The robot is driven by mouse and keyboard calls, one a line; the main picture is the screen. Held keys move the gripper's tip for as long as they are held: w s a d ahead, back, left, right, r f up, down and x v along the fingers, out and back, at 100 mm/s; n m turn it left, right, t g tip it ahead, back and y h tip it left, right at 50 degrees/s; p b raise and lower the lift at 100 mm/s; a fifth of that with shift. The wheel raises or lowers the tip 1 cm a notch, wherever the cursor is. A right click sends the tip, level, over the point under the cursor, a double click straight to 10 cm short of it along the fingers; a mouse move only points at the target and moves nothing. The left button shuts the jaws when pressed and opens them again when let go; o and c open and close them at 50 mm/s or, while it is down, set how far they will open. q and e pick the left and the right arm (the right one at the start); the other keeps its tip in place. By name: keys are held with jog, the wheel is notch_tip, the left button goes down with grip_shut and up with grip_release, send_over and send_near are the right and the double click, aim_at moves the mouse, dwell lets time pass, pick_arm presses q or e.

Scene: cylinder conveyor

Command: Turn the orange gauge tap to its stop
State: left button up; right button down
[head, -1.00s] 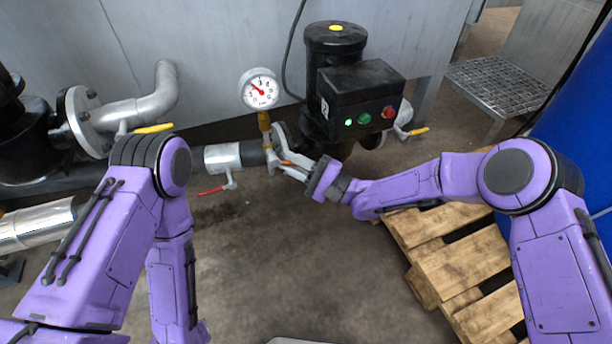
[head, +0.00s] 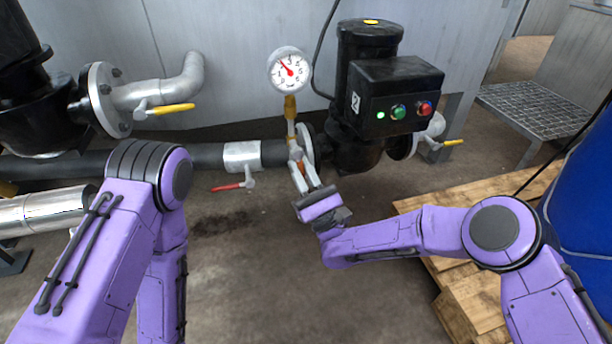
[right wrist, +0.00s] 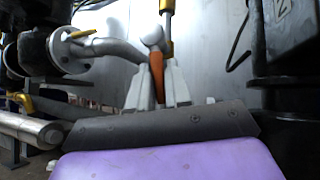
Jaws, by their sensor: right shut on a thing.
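The orange tap handle (right wrist: 156,75) shows in the right wrist view between the two pale fingers of my right gripper (right wrist: 158,85). It stands nearly upright there, under a brass fitting (right wrist: 167,6). In the head view my right gripper (head: 301,168) is shut on the handle, just below the gauge stem, and mostly hides it. The round white gauge (head: 289,70) sits above on a brass fitting, its red needle pointing up and left. My left arm is at the left of the head view, its gripper out of sight.
A black pump with a control box (head: 395,95) stands close right of the tap. A red-handled valve (head: 234,186) is on the pipe to the left. A yellow handle (head: 172,109) is farther left. A wooden pallet (head: 455,310) and blue drum (head: 585,190) are at right. The middle floor is clear.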

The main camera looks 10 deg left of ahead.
jog(key=m+t+h, duration=0.1)
jog(key=m+t+h+b, duration=0.1)
jog(key=m, duration=0.1)
jog(key=shift+s+a+f, duration=0.15)
jog(key=shift+a+f, duration=0.05)
jog(key=shift+a, duration=0.15)
pick_arm(q)
jog(key=shift+s+a+f+m+g, duration=0.4)
jog(key=shift+s+a+f+m, duration=0.1)
jog(key=shift+s, duration=0.1)
pick_arm(e)
jog(key=shift+s+a+r+m+t+h, duration=0.1)
jog(key=shift+a+r+m+t+h, duration=0.05)
jog(key=shift+m+t+h, duration=0.55)
pick_arm(q)
jog(key=shift+r, duration=0.1)
pick_arm(e)
jog(key=shift+y, duration=0.3)
jog(key=c, duration=1.1)
grip_release()
jog(key=shift+c, duration=0.2)
pick_arm(q)
jog(key=shift+w+d+r+n+t+p, duration=0.4)
jog(key=shift+w+d+n+p, duration=0.15)
jog(key=shift+p, duration=0.15)
pick_arm(e)
jog(key=v, duration=1)
jog(key=shift+s, duration=0.15)
